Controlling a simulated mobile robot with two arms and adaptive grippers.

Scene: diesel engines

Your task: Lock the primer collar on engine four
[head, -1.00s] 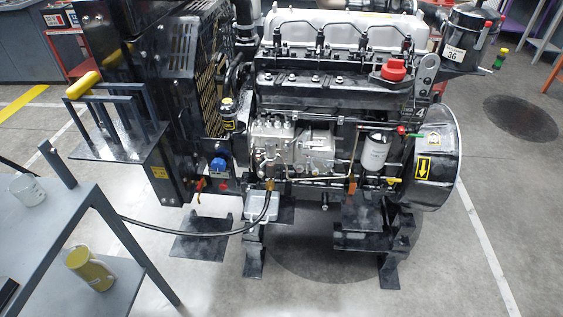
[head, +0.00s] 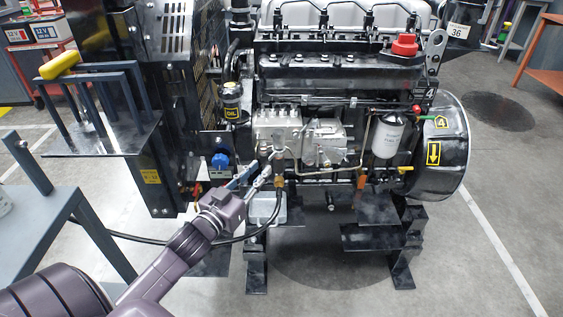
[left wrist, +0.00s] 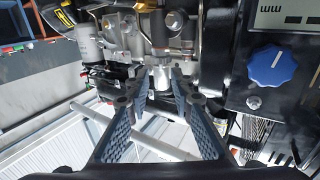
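Engine four (head: 330,75), with a yellow 4 on its black round housing, stands in the middle of the head view. A silver fuel pump (head: 275,128) is on its near side. My left gripper (head: 265,165) is just below the pump, pointing up at it. In the left wrist view its two fingers (left wrist: 161,76) are apart, with a short silver cylindrical fitting (left wrist: 160,77) between or just beyond the tips. I cannot tell whether they touch it, or whether this fitting is the primer collar. My right gripper is not in view.
A blue knob (head: 220,160) is left of the gripper and shows large in the left wrist view (left wrist: 272,67). A black hose (head: 262,228) with a brass end runs close by. A white filter (head: 386,138) is on the right. A grey table (head: 45,215) stands at left.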

